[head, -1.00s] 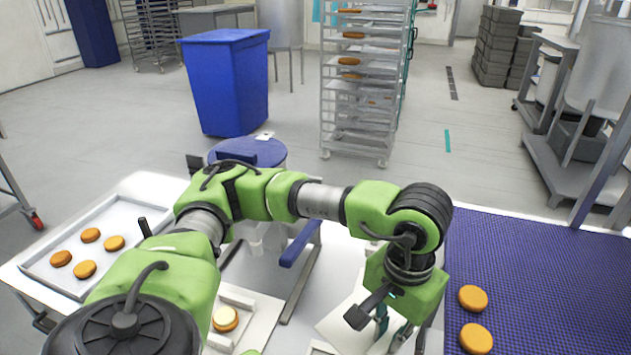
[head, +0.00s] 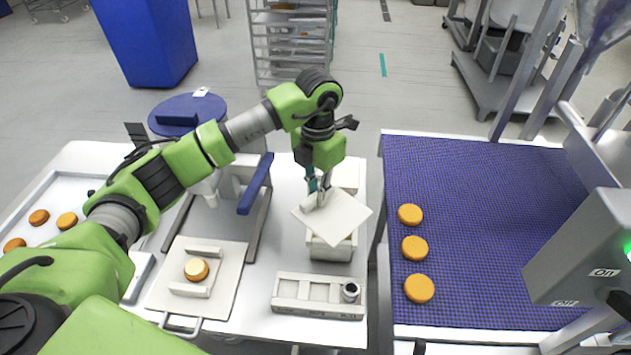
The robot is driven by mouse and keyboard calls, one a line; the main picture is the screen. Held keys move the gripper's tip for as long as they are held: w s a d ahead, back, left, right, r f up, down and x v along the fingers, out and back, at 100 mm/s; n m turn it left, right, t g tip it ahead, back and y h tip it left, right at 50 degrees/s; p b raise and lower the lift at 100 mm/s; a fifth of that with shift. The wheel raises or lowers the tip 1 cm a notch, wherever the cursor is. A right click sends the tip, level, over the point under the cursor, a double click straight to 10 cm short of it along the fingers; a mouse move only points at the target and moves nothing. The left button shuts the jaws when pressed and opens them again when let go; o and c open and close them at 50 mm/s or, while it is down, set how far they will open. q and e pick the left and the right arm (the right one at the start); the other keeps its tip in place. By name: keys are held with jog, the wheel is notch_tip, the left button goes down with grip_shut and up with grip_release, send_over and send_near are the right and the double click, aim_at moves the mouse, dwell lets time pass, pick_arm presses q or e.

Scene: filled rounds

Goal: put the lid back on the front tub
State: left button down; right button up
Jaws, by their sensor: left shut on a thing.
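My left gripper (head: 318,198) is shut on the lid (head: 347,219), a flat cream square plate, by the grip near its left back part. The lid is over the front tub (head: 331,250), a small cream box on the white worktop, and hides most of its top. The lid is turned at an angle to the tub's sides. I cannot tell whether it touches the rim. A second cream tub (head: 348,173) stands behind, partly hidden by my gripper. My right gripper is not in view.
A cream rack (head: 292,293) with a small dark-rimmed cylinder (head: 350,291) lies in front of the tub. A board (head: 226,271) holding one orange round is to the left, beside a press with a blue handle (head: 254,185). A blue belt (head: 480,230) with orange rounds runs on the right.

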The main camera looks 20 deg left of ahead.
pick_arm(q)
jog(key=n, duration=0.1)
jog(key=w+n, duration=0.1)
jog(key=n, duration=0.2)
jog(key=shift+w+a+f+n+p, duration=0.15)
jog(key=shift+a+f+n+p, duration=0.15)
jog(key=shift+a+n+p, duration=0.1)
jog(key=n, duration=0.2)
jog(key=shift+w+a+f+n, duration=0.2)
jog(key=shift+w+f+n, duration=0.1)
jog(key=shift+f+n, duration=0.1)
notch_tip(320, 180, down, 8)
jog(key=b, duration=0.5)
jog(key=shift+f, duration=0.3)
dwell(0.3)
jog(key=c, duration=1.5)
grip_release()
jog(key=shift+o, duration=0.2)
